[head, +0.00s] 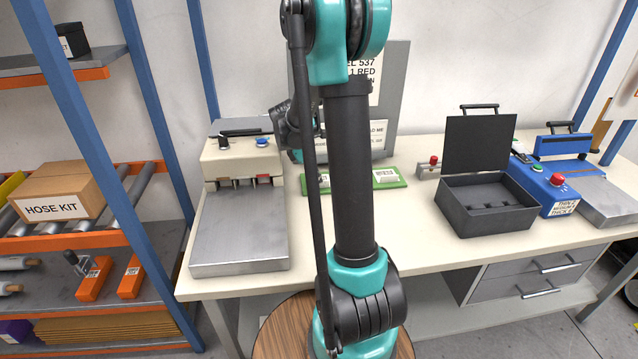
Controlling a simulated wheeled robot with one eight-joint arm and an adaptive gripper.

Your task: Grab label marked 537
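A green tray (398,184) lies on the bench behind my arm, which hides its middle. A small white label-like piece (386,175) sits on its right part, and another pale piece shows at its left end. Their print is too small to read, so I cannot tell which is marked 537. A sheet (364,88) on the grey board behind reads "537", "1 RED", partly covered by my arm. The dark end of my arm with my gripper (283,125) is left of the arm column, above the bench. Its fingers are not clear.
A beige machine (240,160) with a metal plate stands left of the tray. An open black case (487,205) and a blue machine (548,190) stand to the right. A shelf with a HOSE KIT box (55,195) is at far left. The bench front centre-right is clear.

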